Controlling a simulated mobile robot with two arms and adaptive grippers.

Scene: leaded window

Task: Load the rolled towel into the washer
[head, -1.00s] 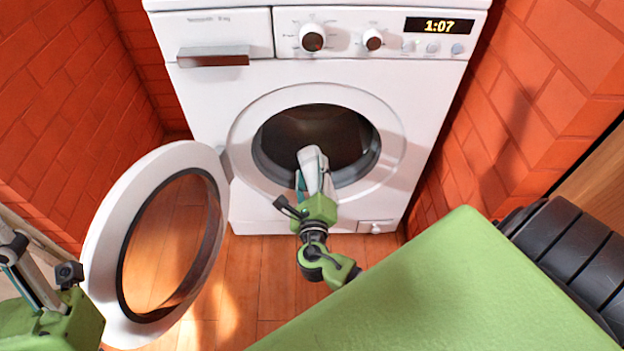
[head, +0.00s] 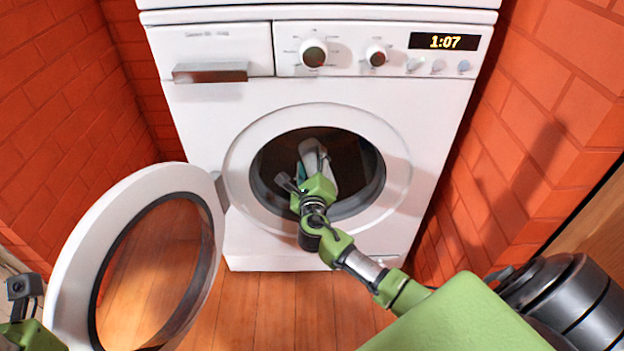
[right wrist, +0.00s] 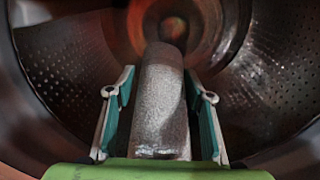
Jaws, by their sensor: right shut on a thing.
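The white washer (head: 290,115) stands ahead with its round door (head: 60,262) swung open to the left. My right gripper (head: 315,165) reaches into the drum opening (head: 362,165). It is shut on the rolled towel (head: 313,148), a pale grey roll that points into the drum. In the right wrist view the towel (right wrist: 162,100) lies between the two teal-lined fingers, with the perforated drum wall (right wrist: 75,75) around it. The towel's far end is in the dark drum. My left gripper (head: 22,305) shows only in part at the lower left edge, and its fingers cannot be made out.
Orange brick walls (head: 60,100) stand close on both sides of the washer. The open door takes up the lower left. The wooden floor (head: 270,305) in front of the washer is clear. A display and knobs (head: 313,53) sit on the top panel.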

